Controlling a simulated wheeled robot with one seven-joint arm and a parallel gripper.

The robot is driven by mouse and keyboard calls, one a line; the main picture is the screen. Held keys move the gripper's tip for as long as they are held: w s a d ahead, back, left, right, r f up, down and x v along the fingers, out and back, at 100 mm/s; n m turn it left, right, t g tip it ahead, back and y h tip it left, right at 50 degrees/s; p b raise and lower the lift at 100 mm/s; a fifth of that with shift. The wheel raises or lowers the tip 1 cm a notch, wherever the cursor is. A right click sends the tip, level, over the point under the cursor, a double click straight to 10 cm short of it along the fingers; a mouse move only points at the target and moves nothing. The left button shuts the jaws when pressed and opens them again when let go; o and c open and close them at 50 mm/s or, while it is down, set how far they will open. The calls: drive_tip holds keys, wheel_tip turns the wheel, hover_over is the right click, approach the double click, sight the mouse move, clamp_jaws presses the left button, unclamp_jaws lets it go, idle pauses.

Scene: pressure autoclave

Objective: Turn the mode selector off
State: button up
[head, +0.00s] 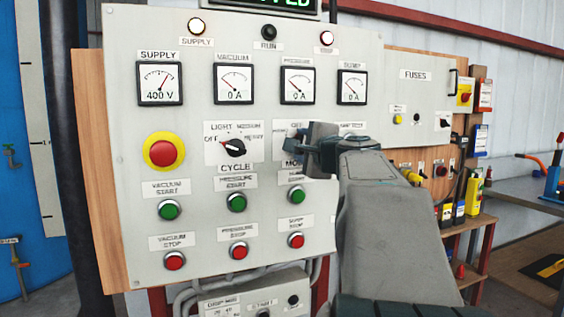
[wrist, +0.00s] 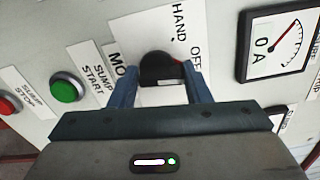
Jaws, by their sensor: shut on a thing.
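The mode selector (wrist: 157,66) is a black round knob on a white label plate in the wrist view. The words "HAND" and "OFF" show on its plate, and part of "MODE" shows beside it. My gripper (wrist: 160,76) has one finger on each side of the knob and is shut on it. A little red shows at the knob's edge, but I cannot tell clearly which way it points.
The cycle selector (head: 234,147) is left of my gripper on the panel (head: 120,60). A red emergency button (head: 163,152) is farther left. The green sump start button (head: 296,195) and red sump stop button (head: 296,241) sit below my gripper. A fuse panel (head: 415,95) is at the right.

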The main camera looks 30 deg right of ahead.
drive_tip(key=shift+n+b, duration=0.6)
drive_tip(key=shift+r, duration=0.2)
drive_tip(key=o, duration=0.9)
drive_tip(key=shift+o, duration=0.2)
drive_tip(key=shift+f, duration=0.15)
